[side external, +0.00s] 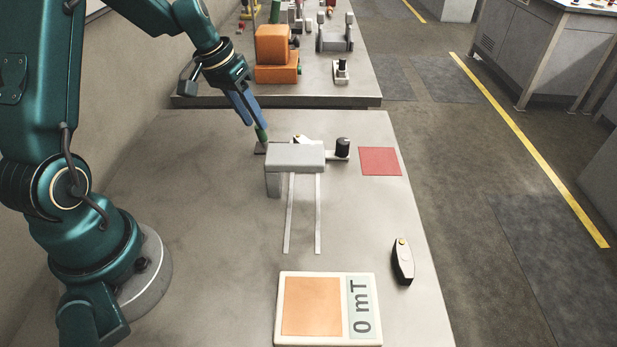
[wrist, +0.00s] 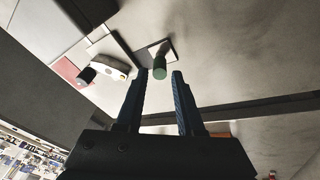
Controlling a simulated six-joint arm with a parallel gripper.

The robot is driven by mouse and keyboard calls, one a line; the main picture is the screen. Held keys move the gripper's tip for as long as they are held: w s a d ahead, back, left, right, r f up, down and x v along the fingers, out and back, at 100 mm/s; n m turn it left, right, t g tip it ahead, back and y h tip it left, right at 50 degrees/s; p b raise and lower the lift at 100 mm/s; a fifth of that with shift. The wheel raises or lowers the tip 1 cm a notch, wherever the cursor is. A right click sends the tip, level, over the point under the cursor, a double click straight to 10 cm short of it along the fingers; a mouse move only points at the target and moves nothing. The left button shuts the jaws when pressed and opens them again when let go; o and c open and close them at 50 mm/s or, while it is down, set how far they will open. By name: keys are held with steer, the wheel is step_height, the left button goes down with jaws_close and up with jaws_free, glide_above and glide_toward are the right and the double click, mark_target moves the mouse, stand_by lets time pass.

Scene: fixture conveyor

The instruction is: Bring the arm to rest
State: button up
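My gripper (side external: 246,110) with its blue fingers points down at the far side of the near table, above a green cylinder (side external: 261,134). The cylinder stands on a small dark pad (side external: 260,148). In the wrist view my gripper's fingers (wrist: 160,73) are apart. The green cylinder (wrist: 160,68) shows between and just beyond the fingertips, with a visible gap on each side. Nothing is held between the fingers.
A grey bridge (side external: 295,157) over two rails (side external: 318,215) stands right of the cylinder, with a black cylinder (side external: 342,147) beside it. Also present are a red square (side external: 380,161), a handheld device (side external: 403,262) and a meter (side external: 362,306) reading "0 mT". The left tabletop is clear.

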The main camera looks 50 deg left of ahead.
steer(key=s+d+r+m+t, duration=0.1)
steer(key=s+d+r, duration=0.4)
steer(key=s+d, duration=0.2)
steer(key=s+d+r+m+t+y, duration=0.1)
steer(key=s+d+r, duration=0.4)
steer(key=s, duration=0.5)
steer(key=d, duration=0.2)
steer(key=shift+d, duration=0.35)
stand_by(0.9)
